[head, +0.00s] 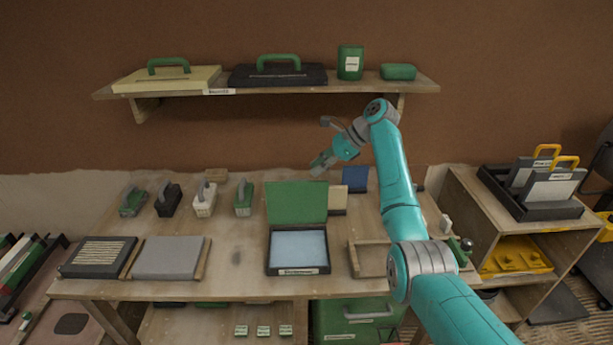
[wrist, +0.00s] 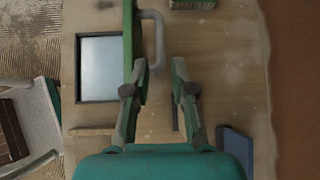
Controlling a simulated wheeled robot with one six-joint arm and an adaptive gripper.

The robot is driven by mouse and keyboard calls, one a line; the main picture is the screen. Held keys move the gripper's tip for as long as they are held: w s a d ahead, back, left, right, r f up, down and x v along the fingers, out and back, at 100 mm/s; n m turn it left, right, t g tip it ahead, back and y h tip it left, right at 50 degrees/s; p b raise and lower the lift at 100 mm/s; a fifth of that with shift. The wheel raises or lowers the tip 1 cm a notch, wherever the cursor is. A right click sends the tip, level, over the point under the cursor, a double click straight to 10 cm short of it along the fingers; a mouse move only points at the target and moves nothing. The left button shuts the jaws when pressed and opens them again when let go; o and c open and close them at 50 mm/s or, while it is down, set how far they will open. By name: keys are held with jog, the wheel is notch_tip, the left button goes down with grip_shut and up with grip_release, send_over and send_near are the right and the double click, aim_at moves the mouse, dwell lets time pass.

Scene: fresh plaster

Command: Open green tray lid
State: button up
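The tray (head: 271,262) is a dark, shallow box with a pale blue-white inside and a label on its front. Its green lid (head: 297,202) stands up, roughly upright, along the back edge, so the tray is open. In the wrist view the lid (wrist: 128,38) is seen edge-on beside the tray (wrist: 78,70), with a grey handle (wrist: 156,40) on its outer side. My gripper (head: 319,163) is above and behind the lid. In the wrist view my gripper (wrist: 158,88) is open, with nothing between its fingers; the left finger overlaps the lid's line. Contact cannot be told.
A blue panel (head: 355,179) and a cream block (head: 338,200) stand right of the lid. Several handled tools, including a green one (head: 243,197), stand to the left. A shelf (head: 270,88) hangs above. An empty wooden frame (head: 352,262) lies right of the tray.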

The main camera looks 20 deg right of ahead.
jog(key=shift+v, duration=2)
